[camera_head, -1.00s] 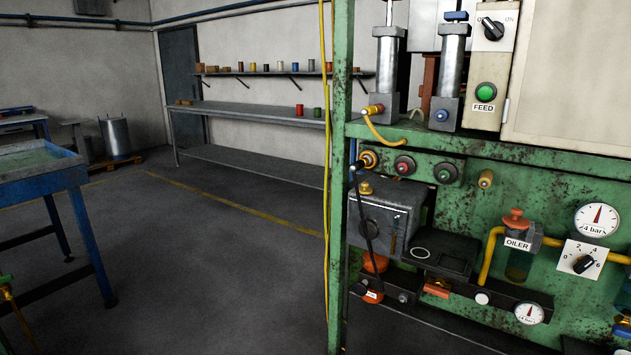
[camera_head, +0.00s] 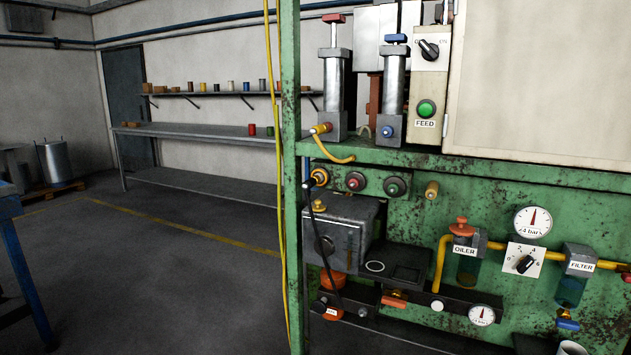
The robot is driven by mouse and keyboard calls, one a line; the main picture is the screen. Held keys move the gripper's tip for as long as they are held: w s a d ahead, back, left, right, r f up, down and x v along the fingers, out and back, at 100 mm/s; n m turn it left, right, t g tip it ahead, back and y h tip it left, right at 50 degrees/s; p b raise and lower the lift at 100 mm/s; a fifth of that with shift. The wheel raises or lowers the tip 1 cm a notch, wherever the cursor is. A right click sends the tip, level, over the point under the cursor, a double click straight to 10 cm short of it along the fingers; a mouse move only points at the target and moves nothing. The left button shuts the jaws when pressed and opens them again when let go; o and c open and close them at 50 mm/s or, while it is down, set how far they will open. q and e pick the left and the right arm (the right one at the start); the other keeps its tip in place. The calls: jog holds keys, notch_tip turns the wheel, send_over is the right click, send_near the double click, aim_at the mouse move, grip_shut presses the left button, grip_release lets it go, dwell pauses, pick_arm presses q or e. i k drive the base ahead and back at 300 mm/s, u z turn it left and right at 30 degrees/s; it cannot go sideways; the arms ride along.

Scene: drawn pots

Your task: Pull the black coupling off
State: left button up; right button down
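Neither of my grippers is in view.
The green post (camera_head: 291,150) with a yellow hose (camera_head: 279,200) stands left of the ports. A grey box (camera_head: 345,235) and dark tray (camera_head: 408,274) sit below. The oiler (camera_head: 467,262) and filter (camera_head: 570,285) are on the right.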

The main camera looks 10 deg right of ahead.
aim_at(314, 180)
jog(key=u, duration=1.45)
jog(key=i, duration=3.1)
jog(key=z, duration=3.45)
jog(key=i, duration=0.15)
jog(key=u, duration=0.2)
